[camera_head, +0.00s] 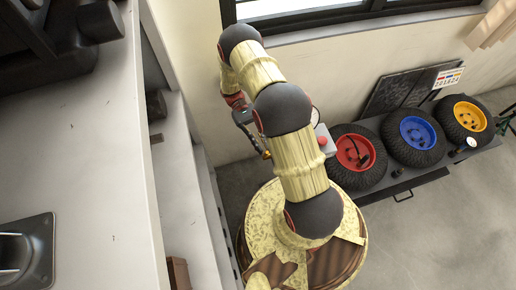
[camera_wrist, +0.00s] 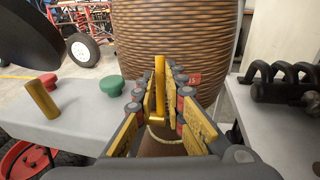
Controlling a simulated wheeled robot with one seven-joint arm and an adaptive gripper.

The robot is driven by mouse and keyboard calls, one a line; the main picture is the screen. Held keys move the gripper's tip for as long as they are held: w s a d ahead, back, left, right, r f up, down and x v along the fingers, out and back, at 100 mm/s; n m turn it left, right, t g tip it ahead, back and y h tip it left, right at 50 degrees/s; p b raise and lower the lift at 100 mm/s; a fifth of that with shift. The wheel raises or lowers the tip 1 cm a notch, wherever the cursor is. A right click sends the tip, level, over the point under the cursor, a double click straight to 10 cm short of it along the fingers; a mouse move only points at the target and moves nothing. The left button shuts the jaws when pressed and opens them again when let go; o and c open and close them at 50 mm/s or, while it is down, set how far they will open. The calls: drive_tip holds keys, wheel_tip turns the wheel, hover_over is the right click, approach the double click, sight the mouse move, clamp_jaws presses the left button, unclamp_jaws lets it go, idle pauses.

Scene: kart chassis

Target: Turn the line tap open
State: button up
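A thin yellow lever (camera_wrist: 159,88), which looks like the line tap's handle, stands upright between the two fingers of my gripper (camera_wrist: 163,90) in the wrist view. A short yellow cross piece shows at its foot; the tap's body is hidden. The fingers are apart, one on each side of the lever, with a gap on the right; whether the left finger touches it I cannot tell. In the head view my gripper (camera_head: 243,116) is small and partly behind my arm, by the wall, and the tap cannot be made out clearly.
A grey box (camera_wrist: 85,120) carries a green knob (camera_wrist: 110,86), a red knob and a yellow post (camera_wrist: 42,98). A dark coiled part (camera_wrist: 285,85) lies at the right. Red (camera_head: 355,152), blue and yellow wheels lie on a low bench. The floor at right is clear.

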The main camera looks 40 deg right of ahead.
drive_tip(key=shift+o, duration=0.4)
drive_tip(key=shift+s, duration=0.15)
wheel_tip(320, 180, up, 10)
idle(0.3)
drive_tip(key=shift+r, duration=0.1)
drive_tip(key=shift+c, duration=0.7)
